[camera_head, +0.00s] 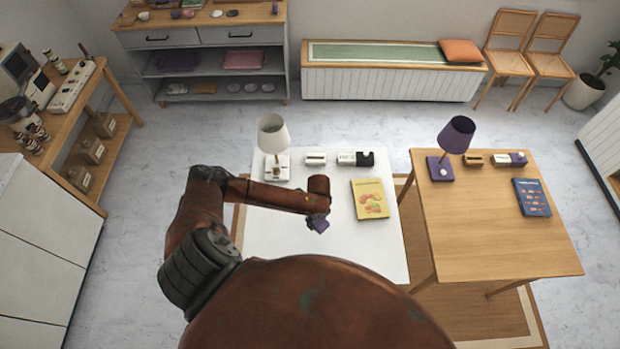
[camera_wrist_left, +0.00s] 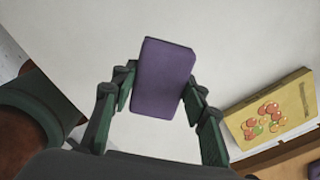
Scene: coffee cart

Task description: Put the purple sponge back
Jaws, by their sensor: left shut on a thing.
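The purple sponge (camera_wrist_left: 165,80) is a flat block held between the two fingers of my left gripper (camera_wrist_left: 155,98) in the left wrist view. My left gripper (camera_head: 319,219) is shut on it above the white table (camera_head: 290,245). The gripper fingers are mostly hidden there. My right gripper is not in view.
A yellow book (camera_head: 370,199) lies right of the gripper. Behind stand a white-shaded lamp (camera_head: 274,135) and small boxes. A wooden table (camera_head: 495,245) to the right bears a purple lamp (camera_head: 456,135) and a blue book (camera_head: 531,197). A shelf unit (camera_head: 205,36) stands at the back.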

